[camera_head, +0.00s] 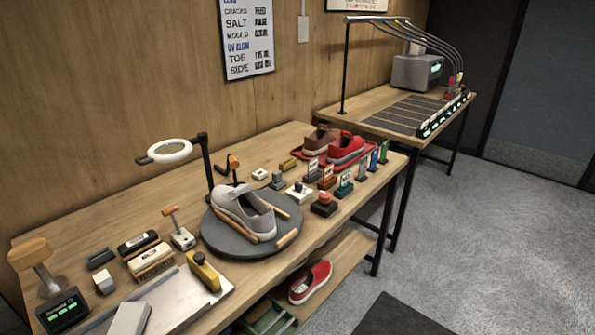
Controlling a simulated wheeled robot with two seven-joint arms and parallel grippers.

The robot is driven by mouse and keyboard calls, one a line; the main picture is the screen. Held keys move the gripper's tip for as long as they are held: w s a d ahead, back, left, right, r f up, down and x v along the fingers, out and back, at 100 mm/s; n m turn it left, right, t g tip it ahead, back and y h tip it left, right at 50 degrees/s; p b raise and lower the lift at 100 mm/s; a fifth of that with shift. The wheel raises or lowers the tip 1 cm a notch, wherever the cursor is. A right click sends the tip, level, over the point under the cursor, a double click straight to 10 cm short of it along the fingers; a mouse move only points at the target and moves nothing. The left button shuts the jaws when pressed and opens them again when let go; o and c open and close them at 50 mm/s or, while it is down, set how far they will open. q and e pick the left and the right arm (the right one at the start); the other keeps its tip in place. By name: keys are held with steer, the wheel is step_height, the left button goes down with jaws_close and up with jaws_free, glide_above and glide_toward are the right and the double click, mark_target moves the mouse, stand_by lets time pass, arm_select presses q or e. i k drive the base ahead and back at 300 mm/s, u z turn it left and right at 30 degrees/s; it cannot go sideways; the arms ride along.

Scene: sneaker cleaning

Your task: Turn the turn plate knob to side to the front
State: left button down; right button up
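The round dark grey turn plate (223,243) lies on the wooden workbench, left of the picture's middle. A light grey sneaker (240,209) rests on it, its toe toward the back left and its heel toward the front right. A short wooden bar (287,239) sticks out at the plate's front right edge, and a second one (276,198) lies behind the sneaker. An orange-tipped knob (233,162) stands behind the sneaker's toe. No lettering on the plate can be read, so I cannot tell which part is its side knob. Neither of my grippers is in view.
A ring lamp (169,151) on a black post stands behind the plate. Brushes (151,261), a yellow-handled tool (203,271) and a metal tray (178,300) lie to the left.

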mark_target(325, 196)
steer(key=z, duration=1.3)
steer(key=i, duration=0.5)
steer(key=u, duration=2.25)
